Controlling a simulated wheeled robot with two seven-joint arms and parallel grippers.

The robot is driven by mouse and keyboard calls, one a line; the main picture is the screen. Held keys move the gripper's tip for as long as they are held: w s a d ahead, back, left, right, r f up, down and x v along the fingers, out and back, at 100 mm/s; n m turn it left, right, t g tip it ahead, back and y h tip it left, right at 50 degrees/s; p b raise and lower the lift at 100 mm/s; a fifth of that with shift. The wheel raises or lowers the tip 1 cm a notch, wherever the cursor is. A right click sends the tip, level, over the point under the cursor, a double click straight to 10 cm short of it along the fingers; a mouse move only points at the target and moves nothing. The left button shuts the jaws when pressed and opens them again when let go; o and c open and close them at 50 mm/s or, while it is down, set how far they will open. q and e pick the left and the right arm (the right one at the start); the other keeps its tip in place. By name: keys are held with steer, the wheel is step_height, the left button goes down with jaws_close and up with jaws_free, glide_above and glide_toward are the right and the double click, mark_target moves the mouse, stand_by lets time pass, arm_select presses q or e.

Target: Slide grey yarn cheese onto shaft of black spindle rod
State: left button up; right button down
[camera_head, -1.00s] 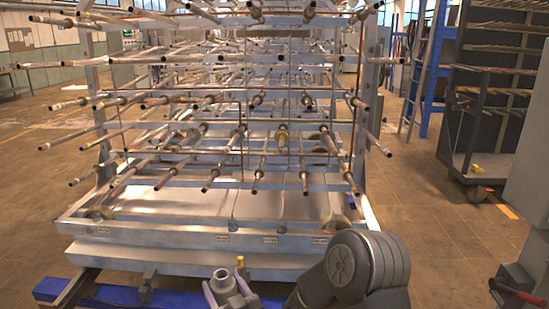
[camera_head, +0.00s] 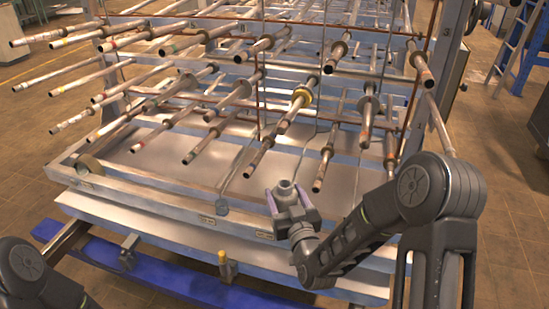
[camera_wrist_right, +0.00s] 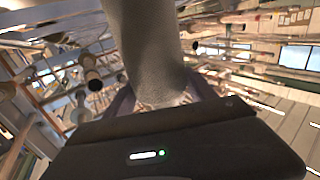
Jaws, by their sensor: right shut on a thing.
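My right gripper (camera_head: 288,198) is shut on the grey yarn cheese (camera_head: 286,187), which stands between its pale purple fingers in front of the rack's lower right part. In the right wrist view the cheese (camera_wrist_right: 145,45) is a large grey cylinder between the fingers, pointing away from the palm. Several dark-tipped spindle rods stick out of the rack towards me; I cannot tell which is the black one. A rod (camera_head: 289,116) with a yellow ring is above the cheese, and another rod (camera_head: 323,172) is to its right. The cheese appears apart from both. My left gripper is out of view.
The metal rack's tray (camera_head: 160,165) lies under the rods. Rods crowd the space above and left of my right gripper. A blue beam (camera_head: 160,268) runs along the floor in front.

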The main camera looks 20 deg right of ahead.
steer(key=shift+w+d+r, duration=0.1)
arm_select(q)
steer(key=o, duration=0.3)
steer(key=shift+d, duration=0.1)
arm_select(e)
steer(key=shift+r, duration=0.35)
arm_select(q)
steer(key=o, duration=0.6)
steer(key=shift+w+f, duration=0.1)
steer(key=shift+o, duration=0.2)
arm_select(e)
steer(key=s+a+r+n+g+y, duration=0.1)
steer(key=a+r+n+g+y, duration=0.1)
steer(key=a+r+n+y, duration=0.35)
steer(key=s+a+r+n+g+y, duration=0.1)
steer(key=a+r+n+y, duration=0.15)
steer(key=r+n, duration=0.55)
arm_select(q)
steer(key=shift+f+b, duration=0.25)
steer(key=shift+b, duration=0.1)
arm_select(e)
steer(key=s+a+r+n+g+y, duration=0.2)
steer(key=s+n+g+y, duration=0.4)
steer(key=n, duration=0.9)
steer(key=s+r, duration=0.1)
steer(key=s, duration=0.1)
steer(key=shift+s, duration=0.3)
steer(key=shift+a, duration=0.1)
